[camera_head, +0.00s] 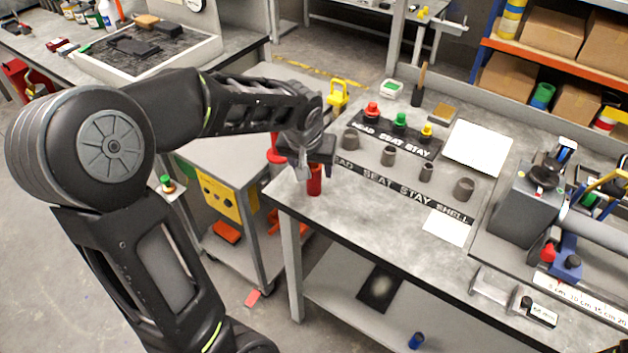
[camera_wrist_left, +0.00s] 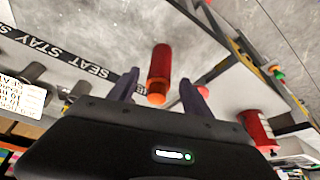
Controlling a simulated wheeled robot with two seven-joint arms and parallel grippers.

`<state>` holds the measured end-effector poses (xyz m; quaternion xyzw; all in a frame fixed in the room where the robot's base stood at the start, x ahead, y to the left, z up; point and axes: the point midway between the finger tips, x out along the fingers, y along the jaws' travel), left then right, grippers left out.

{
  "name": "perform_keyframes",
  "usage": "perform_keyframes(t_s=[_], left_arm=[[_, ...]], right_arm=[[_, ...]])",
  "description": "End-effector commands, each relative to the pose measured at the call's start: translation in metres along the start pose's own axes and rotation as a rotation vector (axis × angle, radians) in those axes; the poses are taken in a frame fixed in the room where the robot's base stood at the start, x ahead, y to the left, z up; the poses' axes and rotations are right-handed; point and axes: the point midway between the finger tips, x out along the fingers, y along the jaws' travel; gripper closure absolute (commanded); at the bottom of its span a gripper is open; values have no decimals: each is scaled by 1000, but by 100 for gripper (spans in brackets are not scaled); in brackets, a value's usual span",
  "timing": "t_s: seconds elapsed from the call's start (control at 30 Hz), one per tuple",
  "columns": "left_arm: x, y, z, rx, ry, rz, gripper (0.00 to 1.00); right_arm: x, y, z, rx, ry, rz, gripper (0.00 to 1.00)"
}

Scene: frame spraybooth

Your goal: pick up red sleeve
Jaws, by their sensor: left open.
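The red sleeve (camera_head: 315,184) stands upright near the left front corner of the grey bench (camera_head: 378,228). In the left wrist view the red sleeve (camera_wrist_left: 160,65) shows with an orange end, lined up between the two finger tips. My left gripper (camera_head: 309,168) is at the sleeve, partly covering its upper part in the head view. Its dark fingers (camera_wrist_left: 160,88) are apart, with a visible gap on each side of the sleeve. I cannot tell how far the sleeve reaches between them. My right gripper is in neither view.
Several grey sleeves (camera_head: 388,156) stand behind a label strip (camera_head: 400,188) reading SEAT, STAY, SHELL. Behind them a black strip carries red, green and yellow pieces (camera_head: 400,120). A grey clamp block (camera_head: 522,208) stands at the right. A cart (camera_head: 252,225) is beside the bench's left end.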

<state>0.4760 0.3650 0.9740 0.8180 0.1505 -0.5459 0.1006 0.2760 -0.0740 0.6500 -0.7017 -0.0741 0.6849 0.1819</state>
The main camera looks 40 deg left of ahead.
Motion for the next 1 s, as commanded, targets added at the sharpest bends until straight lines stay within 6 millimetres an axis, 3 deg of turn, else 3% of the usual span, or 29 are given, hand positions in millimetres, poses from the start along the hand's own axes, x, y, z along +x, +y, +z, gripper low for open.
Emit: perform_keyframes(t_s=[0.4,1.0], left_arm=[[48,2,0,0,-3,-1,42],[51,2,0,0,-1,0,42]], right_arm=[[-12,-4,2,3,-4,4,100],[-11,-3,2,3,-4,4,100]])
